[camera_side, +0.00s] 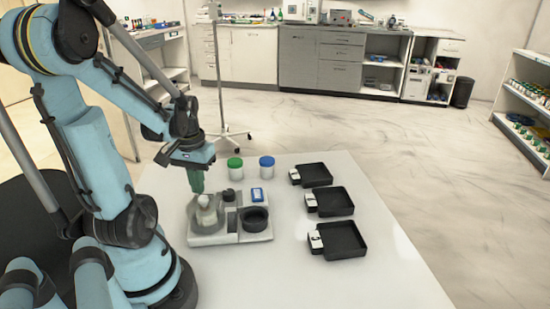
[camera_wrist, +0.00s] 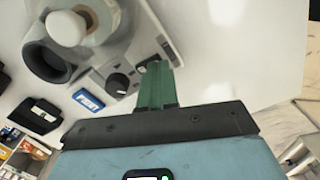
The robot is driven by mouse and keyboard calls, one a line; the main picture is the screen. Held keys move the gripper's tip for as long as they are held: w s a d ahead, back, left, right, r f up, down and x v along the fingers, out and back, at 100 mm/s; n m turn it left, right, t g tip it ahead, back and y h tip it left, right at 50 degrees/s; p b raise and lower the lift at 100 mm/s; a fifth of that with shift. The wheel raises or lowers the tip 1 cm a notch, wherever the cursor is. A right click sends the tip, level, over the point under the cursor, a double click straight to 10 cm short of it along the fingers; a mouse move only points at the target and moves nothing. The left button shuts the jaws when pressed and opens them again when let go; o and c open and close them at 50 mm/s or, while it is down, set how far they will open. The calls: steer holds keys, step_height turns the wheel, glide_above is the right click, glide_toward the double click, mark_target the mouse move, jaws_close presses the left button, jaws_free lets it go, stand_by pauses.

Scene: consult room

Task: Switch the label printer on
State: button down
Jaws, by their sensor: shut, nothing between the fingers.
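The label printer (camera_side: 206,240) is a pale grey unit on the white table, with a white roll (camera_side: 207,218) on its left and a round black cup (camera_side: 256,219) on its right. The wrist view shows its body (camera_wrist: 98,77), a black dial (camera_wrist: 117,83) and a small dark switch (camera_wrist: 147,73) near its edge. A blue block marked PRINT (camera_wrist: 88,99) lies beside it, also seen in the side view (camera_side: 257,195). My gripper (camera_side: 197,188), with green fingers, is shut and empty above the printer's back left. In the wrist view its fingertips (camera_wrist: 155,66) appear beside the switch; contact cannot be told.
A green-lidded jar (camera_side: 235,169) and a blue-lidded jar (camera_side: 267,168) stand behind the printer. Three black trays (camera_side: 345,240) with white pieces at their left edges line the table's right side. The table's front right is clear.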

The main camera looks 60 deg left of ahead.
steer(key=shift+f, duration=0.8)
stand_by(0.4)
steer(key=shift+r, duration=3.55)
steer(key=shift+w, duration=0.1)
steer(key=w+d+r+m+t, duration=0.1)
steer(key=w+d+m+t, duration=0.2)
steer(key=w+d, duration=0.3)
steer(key=w+d+r+m+t, duration=0.1)
steer(key=w+d+m+t, duration=0.3)
steer(key=d, duration=1)
steer(key=w+m, duration=0.2)
steer(key=shift+w+d+r, duration=0.4)
steer(key=c, duration=1.8)
jaws_free()
